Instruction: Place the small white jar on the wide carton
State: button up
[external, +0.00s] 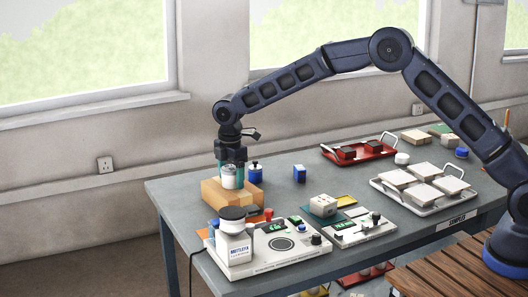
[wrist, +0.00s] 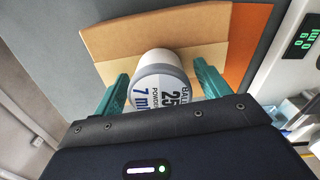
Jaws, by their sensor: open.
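The small white jar (external: 229,183) with printed lettering is upright and appears to rest on top of the wide brown carton (external: 240,200) at the table's left end. My gripper (external: 230,175) is directly above, with its teal fingers on either side of the jar. In the wrist view, the jar (wrist: 158,88) sits between the open fingers (wrist: 160,72), with a small gap at the right finger; contact at the left is hard to tell. The carton's cardboard (wrist: 110,40) spreads behind it. The jar's base is hidden in the wrist view.
A larger white bottle with a dark lid (external: 235,243) stands in front of the carton on a testing device (external: 280,256). A tray of tiles (external: 412,202) and a red tray (external: 335,154) lie right.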

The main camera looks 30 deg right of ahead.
aim_at(231, 168)
notch_tip(231, 168, up, 12)
jog(key=shift+r, duration=0.15)
dwell(0.4)
jog(key=shift+d+r, duration=0.1)
jog(key=s+d+r+m+t, duration=0.1)
jog(key=s+d+r+m, duration=0.35)
jog(key=d, duration=0.75)
jog(key=s+d+r+m+t, duration=0.15)
jog(key=s+d+r, duration=0.35)
jog(key=d+r, duration=0.55)
jog(key=s+d+r+m, duration=0.4)
jog(key=d+r, duration=0.2)
jog(key=d, duration=0.8)
jog(key=s+d+m, duration=0.5)
jog(key=s+d, duration=0.7)
jog(key=s, duration=0.2)
jog(key=s+d+f+m+t, duration=0.1)
jog(key=s+d+f+m, duration=0.1)
jog(key=s, duration=0.5)
jog(key=s+d+f+m+t, duration=0.1)
jog(key=s+d+f+m, duration=0.2)
jog(key=s+d+f, duration=0.2)
jog(key=s+d, duration=0.1)
jog(key=s, duration=0.2)
jog(key=shift+s+d+f, duration=0.15)
jog(key=shift+s, duration=0.15)
